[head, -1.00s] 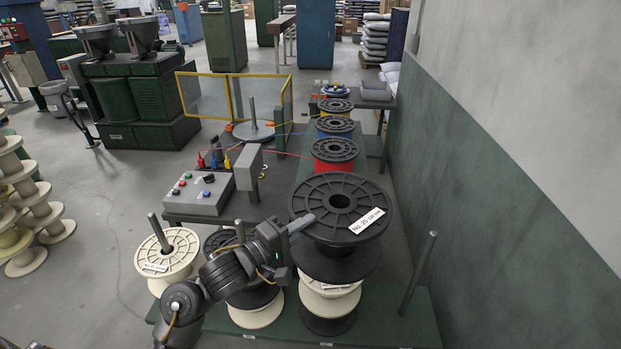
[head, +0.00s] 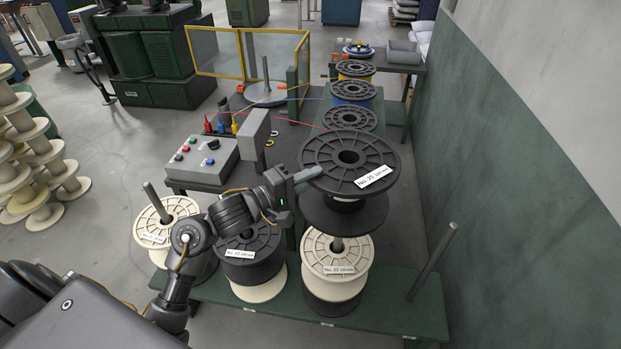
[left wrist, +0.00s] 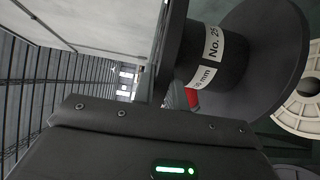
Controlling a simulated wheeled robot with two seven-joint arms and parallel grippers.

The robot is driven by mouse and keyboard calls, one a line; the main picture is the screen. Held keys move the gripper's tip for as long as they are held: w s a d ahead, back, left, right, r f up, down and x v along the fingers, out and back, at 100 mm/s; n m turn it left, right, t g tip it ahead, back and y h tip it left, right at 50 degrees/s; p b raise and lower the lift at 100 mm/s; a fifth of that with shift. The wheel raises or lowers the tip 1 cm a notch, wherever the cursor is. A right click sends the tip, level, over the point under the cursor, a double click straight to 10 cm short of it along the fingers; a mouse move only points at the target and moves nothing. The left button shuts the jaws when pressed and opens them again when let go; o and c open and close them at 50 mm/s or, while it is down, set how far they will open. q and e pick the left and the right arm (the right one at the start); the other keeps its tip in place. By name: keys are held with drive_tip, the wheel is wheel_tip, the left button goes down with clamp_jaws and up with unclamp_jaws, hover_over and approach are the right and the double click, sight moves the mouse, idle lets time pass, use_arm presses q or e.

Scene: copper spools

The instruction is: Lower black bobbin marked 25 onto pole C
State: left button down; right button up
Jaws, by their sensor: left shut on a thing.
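The black bobbin marked 25 (head: 350,150) hangs in the air, nearly upright, its upper flange tilted slightly towards the view. My left gripper (head: 306,176) is shut on the left edge of that flange. Below and in front of it, a cream bobbin marked 22 (head: 322,256) sits on a black one, on the third pole from the left (head: 337,244). That pole's tip shows in the cream bobbin's hole, apart from the held bobbin. The pole letters are too small to read. The left wrist view shows the held bobbin's label (left wrist: 214,48). My right gripper is out of view.
A bare pole (head: 432,262) stands at the right of the green base (head: 385,314). A black bobbin (head: 252,262) on a cream one and a cream bobbin (head: 152,238) stand to the left. Behind are wire spools (head: 352,90) and a control box (head: 203,160). A wall (head: 500,180) bounds the right.

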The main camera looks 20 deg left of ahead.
use_arm(q)
wheel_tip(320, 180, down, 4)
drive_tip(key=b, duration=0.3)
drive_tip(key=shift+s+r+b, duration=0.1)
drive_tip(key=shift+r+b, duration=0.05)
drive_tip(key=shift+b, duration=0.25)
wheel_tip(320, 180, down, 18)
drive_tip(key=b, duration=0.7)
drive_tip(key=shift+r, duration=0.1)
drive_tip(key=shift+s+f+p, duration=0.2)
drive_tip(key=shift+f+p, duration=0.1)
drive_tip(key=shift+f, duration=0.05)
idle(0.7)
